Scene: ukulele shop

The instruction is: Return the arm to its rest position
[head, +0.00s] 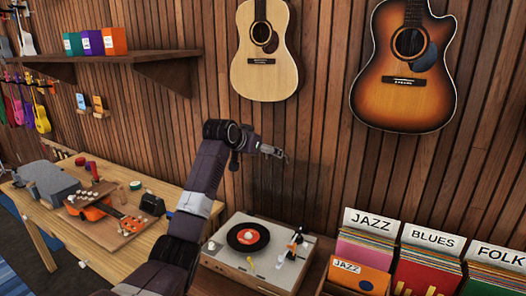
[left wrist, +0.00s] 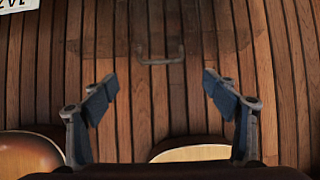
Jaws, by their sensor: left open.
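My left arm comes in from the lower left in the head view and bends at a raised elbow. Its left gripper (head: 272,152) is above the turntable, in front of the slatted wood wall, and looks small there. In the left wrist view the two fingers of the left gripper (left wrist: 160,95) are wide apart with nothing between them. Behind them are wall slats and a thin metal handle-like shape (left wrist: 162,58). My right gripper does not show in either view.
A turntable (head: 219,258) with a black record (head: 248,237) stands below the gripper. Record bins (head: 340,276) are at the right. A workbench (head: 70,226) with an orange ukulele (head: 92,212) is at the left. Two guitars (head: 262,75) (head: 405,100) hang on the wall.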

